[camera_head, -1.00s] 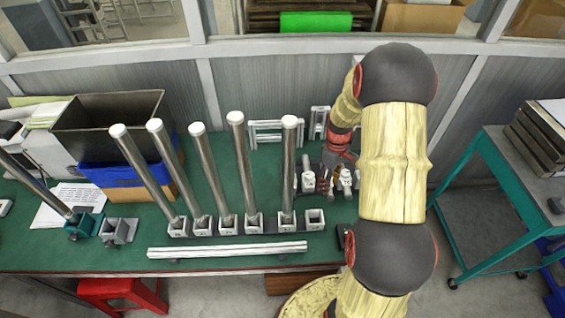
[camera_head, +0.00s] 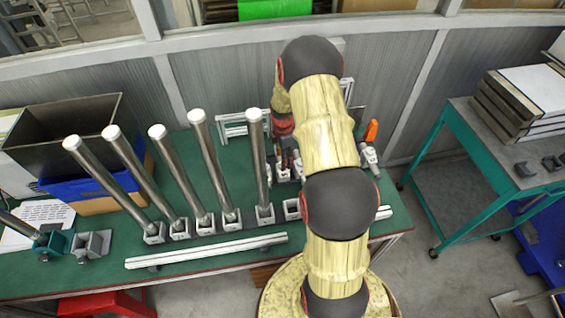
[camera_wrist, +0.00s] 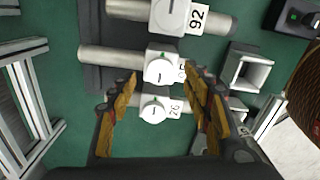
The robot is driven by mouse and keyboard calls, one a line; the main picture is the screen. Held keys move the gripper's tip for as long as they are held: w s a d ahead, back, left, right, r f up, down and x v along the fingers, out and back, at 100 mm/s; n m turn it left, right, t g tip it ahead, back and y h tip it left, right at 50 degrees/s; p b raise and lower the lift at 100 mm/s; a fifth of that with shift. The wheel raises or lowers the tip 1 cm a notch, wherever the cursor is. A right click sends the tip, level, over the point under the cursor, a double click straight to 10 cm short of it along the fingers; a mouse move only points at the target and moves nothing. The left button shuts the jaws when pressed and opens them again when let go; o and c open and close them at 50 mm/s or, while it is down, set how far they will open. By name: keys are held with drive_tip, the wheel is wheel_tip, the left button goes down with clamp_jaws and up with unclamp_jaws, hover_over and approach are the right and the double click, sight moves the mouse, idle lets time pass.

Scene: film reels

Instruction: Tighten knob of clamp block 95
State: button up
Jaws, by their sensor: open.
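In the wrist view a row of white clamp blocks with round knobs lies on metal bars. The far block (camera_wrist: 172,14) reads 92. I cannot tell which block is 95. My gripper (camera_wrist: 159,73) is open, its fingertips apart on either side of the middle knob in the picture. In the head view my arm largely hides the clamp blocks.
Several upright metal rods (camera_head: 258,160) in square bases stand left of my arm. A long white rail (camera_head: 205,250) lies at the front table edge. An empty square socket (camera_wrist: 247,72) is right of the blocks. A teal cart (camera_head: 450,150) stands right.

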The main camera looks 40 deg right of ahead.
drive_tip(key=shift+f, duration=1.35)
drive_tip(key=shift+c, duration=0.8)
drive_tip(key=c, duration=1)
